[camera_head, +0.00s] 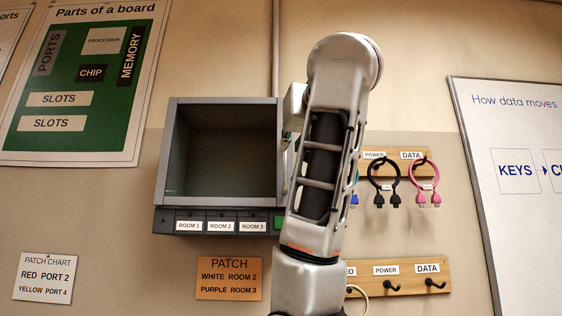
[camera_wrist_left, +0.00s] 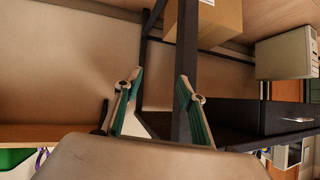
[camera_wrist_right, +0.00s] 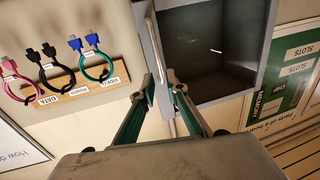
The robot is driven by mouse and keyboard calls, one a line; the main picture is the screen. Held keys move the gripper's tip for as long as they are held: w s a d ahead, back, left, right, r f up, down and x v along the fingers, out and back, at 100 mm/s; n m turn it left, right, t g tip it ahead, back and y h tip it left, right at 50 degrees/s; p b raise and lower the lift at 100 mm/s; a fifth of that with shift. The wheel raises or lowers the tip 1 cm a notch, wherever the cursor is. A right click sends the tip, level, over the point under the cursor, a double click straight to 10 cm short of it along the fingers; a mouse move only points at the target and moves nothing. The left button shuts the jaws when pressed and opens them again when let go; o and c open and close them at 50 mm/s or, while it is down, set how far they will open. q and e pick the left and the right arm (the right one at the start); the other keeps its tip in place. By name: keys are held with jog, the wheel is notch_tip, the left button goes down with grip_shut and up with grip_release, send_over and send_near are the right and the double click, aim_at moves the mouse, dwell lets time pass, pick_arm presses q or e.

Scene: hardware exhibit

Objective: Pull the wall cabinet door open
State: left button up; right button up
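The grey wall cabinet (camera_head: 222,150) hangs on the wall in the head view. Its front stands open and its inside looks empty. It also shows in the right wrist view (camera_wrist_right: 215,48). The cabinet door (camera_wrist_right: 149,42) stands swung out at the cabinet's side, near edge-on. In the head view my right arm hides most of the door. My right gripper (camera_wrist_right: 166,78) has its fingertips close together at the door, with a narrow gap; whether they grip it or its handle is unclear. My left gripper (camera_wrist_left: 160,77) is open and empty, outside the head view.
A dark labelled strip (camera_head: 222,226) runs below the cabinet. Cable hooks (camera_head: 405,277) and hanging cables (camera_head: 420,185) are on the wall to the right.

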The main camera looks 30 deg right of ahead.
aim_at(286, 153)
jog(key=shift+p+x, duration=0.85)
jog(key=shift+x, duration=2.95)
grip_shut()
pick_arm(q)
jog(key=shift+s+a+r, duration=0.15)
jog(key=shift+s+r, duration=0.3)
jog(key=shift+r, duration=0.2)
jog(key=shift+s+f, duration=0.15)
pick_arm(e)
jog(key=shift+s, duration=0.15)
